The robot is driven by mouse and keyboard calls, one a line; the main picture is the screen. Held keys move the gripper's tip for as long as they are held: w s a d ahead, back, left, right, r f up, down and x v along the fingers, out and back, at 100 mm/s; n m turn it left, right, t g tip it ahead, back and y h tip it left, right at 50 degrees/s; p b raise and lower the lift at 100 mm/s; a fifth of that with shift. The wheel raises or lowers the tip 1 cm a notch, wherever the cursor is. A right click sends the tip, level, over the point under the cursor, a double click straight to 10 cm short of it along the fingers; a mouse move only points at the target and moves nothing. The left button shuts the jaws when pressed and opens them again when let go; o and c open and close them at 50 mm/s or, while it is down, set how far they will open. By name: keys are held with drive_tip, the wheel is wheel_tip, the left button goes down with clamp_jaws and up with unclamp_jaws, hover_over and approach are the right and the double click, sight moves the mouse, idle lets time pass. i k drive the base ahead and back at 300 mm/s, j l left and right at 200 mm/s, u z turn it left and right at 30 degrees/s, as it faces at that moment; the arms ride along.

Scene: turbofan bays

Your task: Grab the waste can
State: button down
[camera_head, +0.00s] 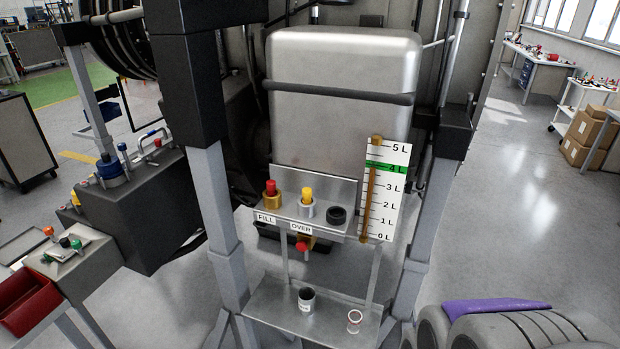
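A small dark open-topped can (306,299) with a white label stands upright on the left part of the low metal shelf (275,312). Its label is too small to read. A smaller whitish container (354,321) with a red rim stands on the same shelf, to the right and nearer the front. I cannot tell for certain which of the two is the waste can. My gripper is not in view.
Above the shelf is a panel with a red-capped fitting (271,188), a yellow-capped fitting (306,195) and a litre gauge (385,190). A silver tank (342,100) rises behind. Grey posts (226,235) flank the shelf. Grey rounded shapes with a purple piece (490,307) fill the lower right.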

sight(306, 294)
drive_tip(key=i+j, duration=0.1)
drive_tip(key=j, duration=0.4)
drive_tip(key=i+j, duration=0.1)
drive_tip(key=j, duration=0.85)
drive_tip(key=j+z, duration=0.2)
drive_tip(key=z, duration=0.2)
drive_tip(key=j+z, duration=0.2)
drive_tip(key=z, duration=0.2)
drive_tip(key=j+z, duration=0.25)
drive_tip(key=z, duration=0.15)
drive_tip(key=i, duration=0.05)
